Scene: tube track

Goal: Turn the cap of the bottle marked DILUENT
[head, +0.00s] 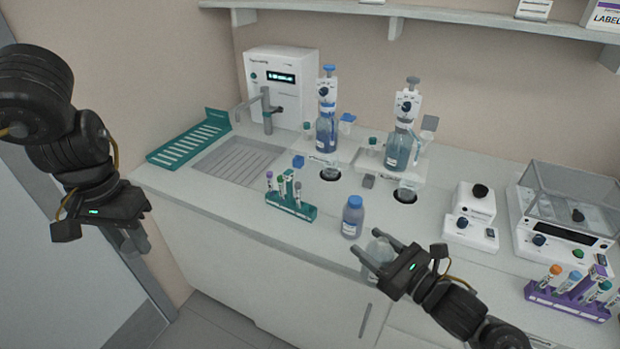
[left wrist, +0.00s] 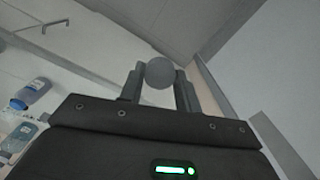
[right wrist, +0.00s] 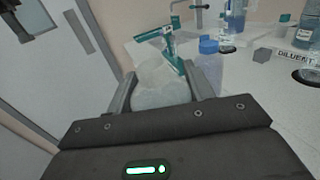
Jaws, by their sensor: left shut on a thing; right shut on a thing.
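My right gripper (head: 378,258) is shut around a clear, whitish bottle at the counter's front edge. In the right wrist view this bottle (right wrist: 160,88) sits between the fingers, and no cap shows on it. No marking is readable on it. My left gripper (head: 132,238) is off the counter's left front, well apart from the bottle. In the left wrist view it is shut on a round grey piece (left wrist: 159,72), which looks like a cap. The word DILUENT (right wrist: 297,56) is readable on a base plate in the right wrist view, by the right dispenser bottle (head: 398,150).
A blue-capped bottle (head: 352,218) stands just behind the held bottle. A teal tube rack (head: 291,205) is left of it. Another dispenser bottle (head: 326,135), a sink grille (head: 238,160), a balance (head: 565,225) and a purple rack (head: 568,300) stand around. The counter's front left is clear.

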